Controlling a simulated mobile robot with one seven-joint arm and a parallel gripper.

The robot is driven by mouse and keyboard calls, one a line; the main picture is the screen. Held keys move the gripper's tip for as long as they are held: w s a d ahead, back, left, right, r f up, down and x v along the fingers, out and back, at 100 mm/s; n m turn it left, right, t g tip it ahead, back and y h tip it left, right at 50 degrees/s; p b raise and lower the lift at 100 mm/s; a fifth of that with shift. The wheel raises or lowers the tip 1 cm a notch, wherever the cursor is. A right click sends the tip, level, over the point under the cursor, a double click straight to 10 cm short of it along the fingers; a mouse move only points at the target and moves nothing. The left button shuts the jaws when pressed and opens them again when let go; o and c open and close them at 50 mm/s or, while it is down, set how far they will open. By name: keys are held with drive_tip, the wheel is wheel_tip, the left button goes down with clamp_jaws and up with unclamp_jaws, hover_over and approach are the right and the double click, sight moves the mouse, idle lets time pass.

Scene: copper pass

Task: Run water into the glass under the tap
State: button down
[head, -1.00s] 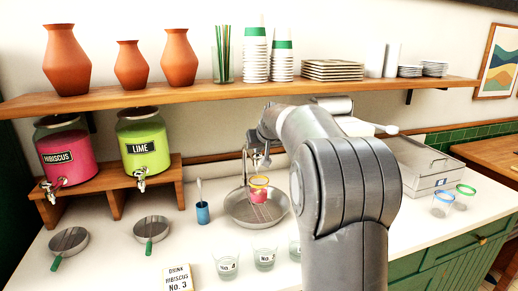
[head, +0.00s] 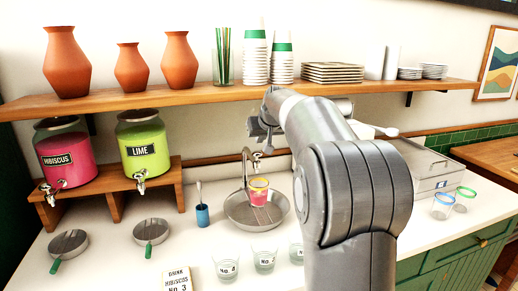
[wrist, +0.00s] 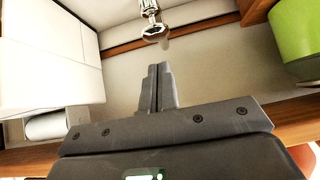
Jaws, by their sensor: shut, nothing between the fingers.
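A glass (head: 258,191) with a yellow rim and pink-red contents stands on the rack in the round metal basin (head: 236,217). The silver tap (head: 246,165) arches over the basin beside the glass, with a small metal handle or spout (head: 257,161) showing just above the glass. A stream of water cannot be made out. My gripper (head: 262,140) is above the tap, apart from the glass. In the wrist view my gripper (wrist: 158,75) has its fingers together and empty. A shiny metal fitting (wrist: 153,22), likely part of the tap, shows beyond the fingertips.
A hibiscus dispenser (head: 66,158) and a lime dispenser (head: 143,145) stand on a wooden stand at left. A blue cup (head: 203,215) is left of the basin. Several glasses (head: 264,260) and a drink card (head: 177,279) are in front. A shelf (head: 200,93) runs above.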

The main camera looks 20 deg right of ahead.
drive_tip(key=v, duration=0.8)
drive_tip(key=shift+r, duration=0.15)
drive_tip(key=shift+s+a, duration=0.1)
drive_tip(key=shift+s, duration=0.05)
drive_tip(key=s+a+f+g, duration=0.1)
drive_tip(key=s+a+f, duration=0.2)
drive_tip(key=s, duration=0.9)
drive_tip(key=s+a+f+g, duration=0.1)
drive_tip(key=s+a+f, duration=0.3)
drive_tip(key=s+f, duration=0.5)
drive_tip(key=s+a+f+g, duration=0.1)
drive_tip(key=s+a+f, duration=0.2)
drive_tip(key=s, duration=1.4)
wheel_tip(320, 180, down, 4)
drive_tip(key=shift+s+a+r, duration=0.1)
drive_tip(key=shift+s+a, duration=0.15)
